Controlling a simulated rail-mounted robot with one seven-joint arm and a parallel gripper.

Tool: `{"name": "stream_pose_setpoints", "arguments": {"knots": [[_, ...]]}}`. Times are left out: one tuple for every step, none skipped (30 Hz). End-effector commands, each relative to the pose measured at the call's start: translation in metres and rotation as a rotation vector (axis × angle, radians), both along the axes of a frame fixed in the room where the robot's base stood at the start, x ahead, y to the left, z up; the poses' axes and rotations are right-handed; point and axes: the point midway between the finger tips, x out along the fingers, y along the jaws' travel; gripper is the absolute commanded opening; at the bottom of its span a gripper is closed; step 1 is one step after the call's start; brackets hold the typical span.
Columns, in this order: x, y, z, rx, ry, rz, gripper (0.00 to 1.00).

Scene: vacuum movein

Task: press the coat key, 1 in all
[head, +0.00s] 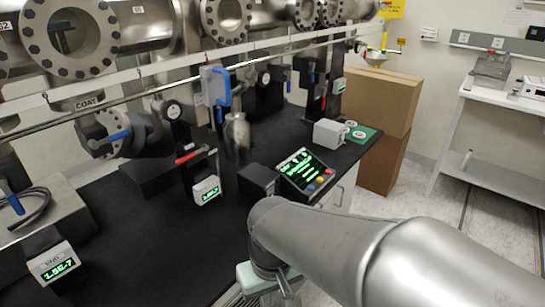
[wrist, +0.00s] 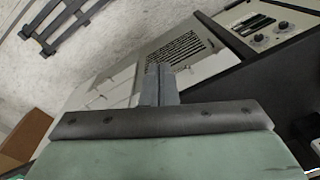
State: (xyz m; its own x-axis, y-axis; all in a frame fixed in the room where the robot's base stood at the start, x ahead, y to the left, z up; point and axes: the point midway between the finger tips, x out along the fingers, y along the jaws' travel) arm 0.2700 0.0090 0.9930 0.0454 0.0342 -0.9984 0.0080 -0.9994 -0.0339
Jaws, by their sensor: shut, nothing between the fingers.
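A dark console (head: 303,170) with a lit green screen and blue, red and yellow round keys sits on the black bench top, near its right edge. The key labels are too small to read, so I cannot tell which is the coat key. The console keys are not recognizable in the wrist view.
The black bench top (head: 110,225) carries a small green display (head: 206,190), a red-handled valve (head: 192,156) and a pressure readout (head: 58,268). Cardboard boxes (head: 372,100) stand behind. The wrist view shows a vented panel (wrist: 180,50) and a knobbed unit (wrist: 270,25).

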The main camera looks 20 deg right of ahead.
Motion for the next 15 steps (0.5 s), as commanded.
{"name": "stream_pose_setpoints", "arguments": {"knots": [[0.012,-0.001,0.005,0.02,-0.007,-0.02,0.0],[0.021,-0.002,0.008,0.037,-0.015,-0.033,0.0],[0.035,-0.003,0.013,0.06,-0.028,-0.054,0.0],[0.047,-0.005,0.017,0.08,-0.038,-0.071,0.0],[0.06,-0.008,0.02,0.1,-0.05,-0.089,0.0],[0.079,-0.012,0.025,0.128,-0.071,-0.116,0.0],[0.093,-0.016,0.029,0.148,-0.086,-0.136,0.0],[0.107,-0.021,0.032,0.167,-0.103,-0.156,0.0],[0.125,-0.028,0.036,0.191,-0.127,-0.184,0.0],[0.138,-0.035,0.039,0.208,-0.146,-0.204,0.0],[0.152,-0.041,0.042,0.223,-0.164,-0.222,0.0],[0.169,-0.051,0.045,0.243,-0.189,-0.249,0.0],[0.181,-0.06,0.047,0.256,-0.209,-0.269,0.0],[0.193,-0.068,0.049,0.268,-0.228,-0.287,0.0],[0.209,-0.08,0.051,0.282,-0.254,-0.313,0.0]]}}
